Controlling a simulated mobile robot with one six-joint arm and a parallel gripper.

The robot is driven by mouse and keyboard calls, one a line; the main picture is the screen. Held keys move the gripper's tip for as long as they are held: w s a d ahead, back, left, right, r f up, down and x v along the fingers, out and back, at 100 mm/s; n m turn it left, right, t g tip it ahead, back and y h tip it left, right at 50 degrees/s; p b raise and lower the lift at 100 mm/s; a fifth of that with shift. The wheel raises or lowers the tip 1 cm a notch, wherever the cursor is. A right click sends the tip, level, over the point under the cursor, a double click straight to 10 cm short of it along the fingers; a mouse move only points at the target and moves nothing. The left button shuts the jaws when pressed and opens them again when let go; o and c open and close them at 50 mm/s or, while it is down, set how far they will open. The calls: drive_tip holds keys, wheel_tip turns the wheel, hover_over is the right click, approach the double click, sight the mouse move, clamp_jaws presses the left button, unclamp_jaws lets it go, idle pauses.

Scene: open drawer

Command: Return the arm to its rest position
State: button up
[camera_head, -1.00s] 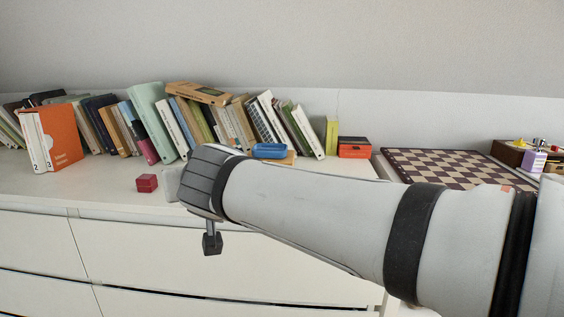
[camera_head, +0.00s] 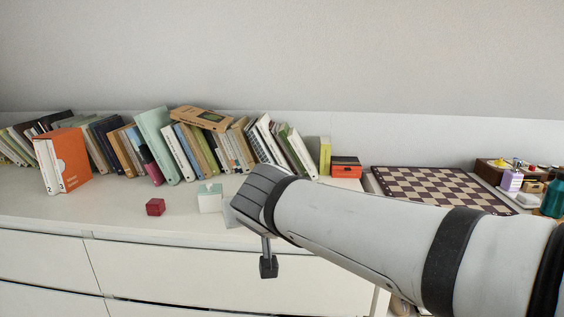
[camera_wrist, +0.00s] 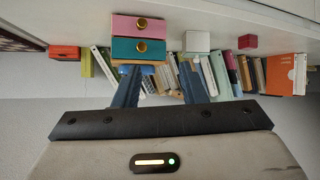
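My gripper shows in the wrist view (camera_wrist: 161,88), its two dark blue fingers spread wide with nothing held between them. In the head view only one dark fingertip (camera_head: 268,267) shows below my wrist, in front of the white dresser. My arm reaches in from the lower right. In the wrist view, which looks upside down, a small box with a pink drawer (camera_wrist: 138,27) and a teal drawer (camera_wrist: 138,49), each with a gold knob, lies beyond the fingers. A blue item (camera_wrist: 137,69) shows beside it. My arm hides the box in the head view.
The white dresser top (camera_head: 100,205) holds a red cube (camera_head: 155,207) and a white box (camera_head: 209,198). A row of books (camera_head: 185,145) stands behind. A chessboard (camera_head: 440,190) and a toy crate (camera_head: 500,172) are at right. Air in front of the dresser's left half is clear.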

drive_tip(key=s+d+r+m+g+h+p, duration=0.1)
drive_tip(key=s+d+r+g+h+p, duration=0.15)
drive_tip(key=d+p, duration=0.4)
drive_tip(key=s+d+r+m+g+h+p, duration=0.1)
drive_tip(key=s+d+r+p, duration=0.15)
drive_tip(key=d+p, duration=0.4)
drive_tip(key=s+d+r+m+g+y+p, duration=0.1)
drive_tip(key=s+d+r+g+p, duration=0.4)
drive_tip(key=s+p, duration=0.6)
drive_tip(key=d+r+p, duration=0.1)
drive_tip(key=d+p, duration=0.1)
drive_tip(key=p, duration=0.2)
drive_tip(key=shift+s, duration=0.2)
